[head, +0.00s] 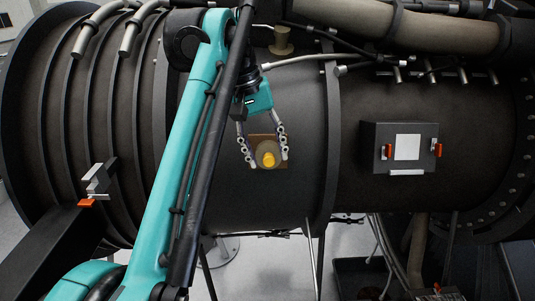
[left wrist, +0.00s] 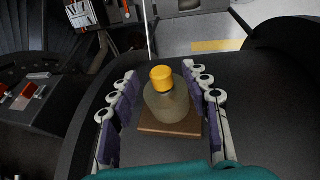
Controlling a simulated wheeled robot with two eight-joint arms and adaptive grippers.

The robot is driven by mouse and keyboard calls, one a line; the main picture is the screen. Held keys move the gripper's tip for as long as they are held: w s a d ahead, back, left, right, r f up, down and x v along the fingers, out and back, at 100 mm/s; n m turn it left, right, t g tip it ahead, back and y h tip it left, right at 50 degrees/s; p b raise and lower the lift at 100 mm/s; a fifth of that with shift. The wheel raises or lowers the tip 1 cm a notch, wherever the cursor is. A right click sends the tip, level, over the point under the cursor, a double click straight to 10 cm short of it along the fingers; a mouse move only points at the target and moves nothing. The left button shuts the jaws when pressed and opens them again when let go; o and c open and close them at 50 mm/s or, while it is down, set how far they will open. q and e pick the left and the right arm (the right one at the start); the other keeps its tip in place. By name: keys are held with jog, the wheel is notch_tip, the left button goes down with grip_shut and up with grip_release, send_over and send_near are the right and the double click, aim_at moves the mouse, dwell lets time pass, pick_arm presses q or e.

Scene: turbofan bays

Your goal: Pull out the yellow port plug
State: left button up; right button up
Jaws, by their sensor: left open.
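The yellow port plug (head: 269,159) sits in a round, dull olive boss (head: 262,147) on a square brown plate on the dark engine casing. In the left wrist view the yellow plug (left wrist: 162,78) tops the boss (left wrist: 167,106), with the brown plate (left wrist: 170,132) under it. My left gripper (head: 265,163) is open. Its two fingers stand on either side of the boss and plug, with visible gaps in the left wrist view (left wrist: 163,92). Nothing is held. My right gripper is not in view.
A dark box with a white label (head: 407,147) and orange latches is mounted on the casing to the right. Pipes (head: 355,15) and hoses run along the top. A bracket with an orange tab (head: 96,183) is at the left. Floor (head: 235,265) shows below the casing.

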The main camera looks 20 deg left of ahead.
aim_at(268, 165)
pick_arm(q)
jog(key=shift+w+d+f, duration=0.1)
jog(key=shift+f, duration=0.45)
jog(key=shift+s, duration=0.2)
jog(key=shift+w, duration=0.1)
grip_shut()
jog(key=shift+s+d+r, duration=0.2)
jog(key=shift+s+d, duration=0.15)
jog(key=shift+s, duration=0.4)
jog(key=shift+s+d+r, duration=0.15)
jog(key=shift+s+d, duration=0.25)
jog(key=shift+s, duration=0.35)
jog(key=shift+s+d+r, duration=0.2)
jog(key=shift+s+d, duration=0.15)
jog(key=shift+s, duration=0.4)
jog(key=shift+s+d+r, duration=0.3)
jog(key=shift+s+r, duration=0.05)
jog(key=shift+s, duration=0.25)
jog(key=shift+s+d+r, duration=0.25)
jog(key=shift+s+r, duration=0.1)
jog(key=shift+s, duration=0.2)
jog(key=shift+s+d+r, duration=0.3)
jog(key=shift+s+r, duration=0.05)
jog(key=shift+s, duration=0.25)
